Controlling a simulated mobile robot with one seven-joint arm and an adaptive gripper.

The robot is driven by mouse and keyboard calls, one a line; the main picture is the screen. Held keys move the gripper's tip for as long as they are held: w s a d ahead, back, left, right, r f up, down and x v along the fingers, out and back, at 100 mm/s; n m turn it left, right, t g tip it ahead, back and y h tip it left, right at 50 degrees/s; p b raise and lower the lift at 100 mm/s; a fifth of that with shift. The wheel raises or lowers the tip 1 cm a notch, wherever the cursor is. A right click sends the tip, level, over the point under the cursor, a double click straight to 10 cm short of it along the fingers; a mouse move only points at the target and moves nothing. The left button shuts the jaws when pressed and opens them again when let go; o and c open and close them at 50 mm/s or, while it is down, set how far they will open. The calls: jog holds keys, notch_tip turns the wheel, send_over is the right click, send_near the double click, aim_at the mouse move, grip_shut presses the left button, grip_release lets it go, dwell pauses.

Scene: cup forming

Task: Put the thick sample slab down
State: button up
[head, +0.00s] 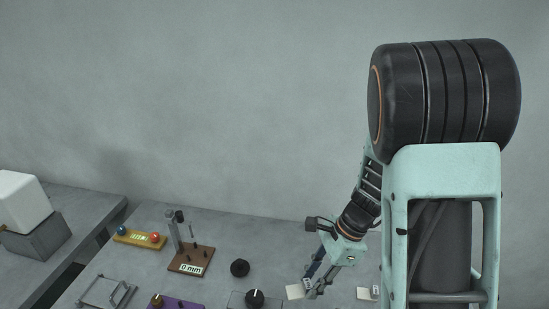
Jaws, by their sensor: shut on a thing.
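My gripper (311,290) is low over the right part of the grey table, near the lower edge of the head view. It is shut on a small pale slab (294,292), which I take to be the thick sample slab. The slab sticks out to the left of the fingers. Whether its underside touches the table cannot be told. A second small pale piece (364,294) with a dark-marked label lies on the table to the right of my gripper.
A round dark knob (255,298) on a clear-looking plate is just left of the slab, with a dark ball (239,268) behind it. A brown stand reading "0 mm" (191,262), a yellow block (140,238), a purple block (178,303) and a metal frame (106,292) stand further left.

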jog(key=w+d+r+n+g+h, duration=0.1)
jog(key=w+d+n+g+h, duration=0.2)
jog(key=n, duration=1.2)
jog(key=shift+w+d+r+n+g+h+p, duration=0.35)
jog(key=shift+w+d+h, duration=0.35)
jog(key=shift+w, duration=0.45)
jog(key=shift+a, duration=0.1)
